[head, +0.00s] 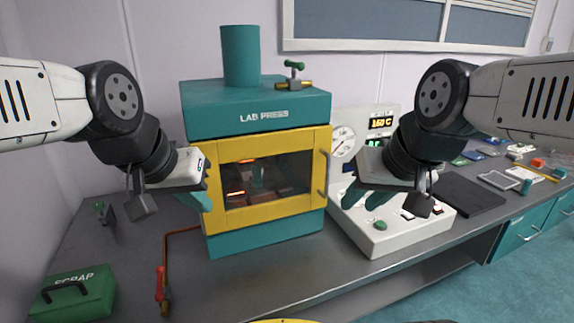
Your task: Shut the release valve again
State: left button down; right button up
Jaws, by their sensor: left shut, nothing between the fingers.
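The lab press (262,118) is a teal machine with a yellow-framed door that is closed. A copper pipe runs from its left side down to a red-handled brass valve (161,287) on the bench, its handle roughly in line with the pipe's vertical run. A second brass fitting with a green T-handle (294,76) sits on top of the press. My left gripper (206,199) is shut and empty in front of the press's left side, above and right of the red-handled valve. My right gripper (361,196) is open and empty in front of the control unit. Neither touches a valve.
A white control unit (378,240) with a gauge and a display stands right of the press. A green scrap box (75,297) is at the front left. A dark mat (468,194) and small items lie farther right. The bench front between box and control unit is mostly clear.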

aim_at(159, 297)
jog(key=k+u, duration=0.2)
jog(key=u, duration=1)
jog(key=l+u, duration=0.1)
jog(key=u, duration=0.2)
jog(key=i+l+u, duration=0.1)
jog(key=u, duration=0.25)
